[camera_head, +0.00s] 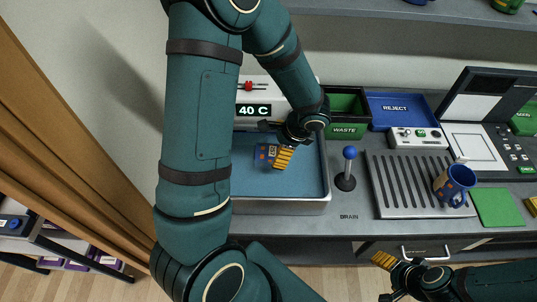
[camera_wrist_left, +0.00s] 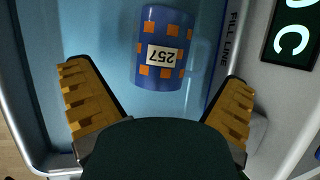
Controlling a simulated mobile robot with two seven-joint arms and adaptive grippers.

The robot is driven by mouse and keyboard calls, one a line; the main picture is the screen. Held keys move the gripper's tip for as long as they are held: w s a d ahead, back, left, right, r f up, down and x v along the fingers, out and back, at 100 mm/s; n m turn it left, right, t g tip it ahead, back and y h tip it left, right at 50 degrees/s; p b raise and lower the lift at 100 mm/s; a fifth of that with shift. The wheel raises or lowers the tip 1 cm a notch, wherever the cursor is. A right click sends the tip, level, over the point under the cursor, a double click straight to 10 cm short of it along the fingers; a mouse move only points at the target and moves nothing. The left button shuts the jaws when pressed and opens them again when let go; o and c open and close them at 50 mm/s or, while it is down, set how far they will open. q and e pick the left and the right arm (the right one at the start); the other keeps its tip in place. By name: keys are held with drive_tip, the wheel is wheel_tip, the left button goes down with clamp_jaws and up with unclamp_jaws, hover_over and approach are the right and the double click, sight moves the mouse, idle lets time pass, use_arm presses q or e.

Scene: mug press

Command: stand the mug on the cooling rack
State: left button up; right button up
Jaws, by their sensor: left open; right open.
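A blue mug with orange squares and a white label reading 257 (camera_wrist_left: 163,52) is in the blue basin (camera_head: 325,195). It also shows in the head view (camera_head: 263,155), partly behind my left gripper (camera_head: 275,143). That gripper is open above the basin. In the left wrist view its fingers (camera_wrist_left: 157,82) are spread, with the mug beyond and between them. The slotted grey rack (camera_head: 385,207) stands to the right. A second blue mug with orange markings (camera_head: 455,183) is at the rack's right end. My right gripper (camera_head: 384,279) is open and empty in front of the counter.
A 40 C display (camera_head: 254,111) is behind the basin. A lever with a blue knob (camera_head: 349,155) stands between basin and rack. Behind are a green waste bin (camera_head: 348,117) and a blue reject tray (camera_head: 400,107). A green pad (camera_head: 498,207) is right of the rack. The rack's left part is clear.

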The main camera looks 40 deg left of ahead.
sight(271, 151)
use_arm(q)
drive_tip(key=x, duration=0.7)
drive_tip(key=shift+a+b, duration=0.25)
drive_tip(key=shift+b, duration=0.05)
drive_tip(key=c, duration=1.2)
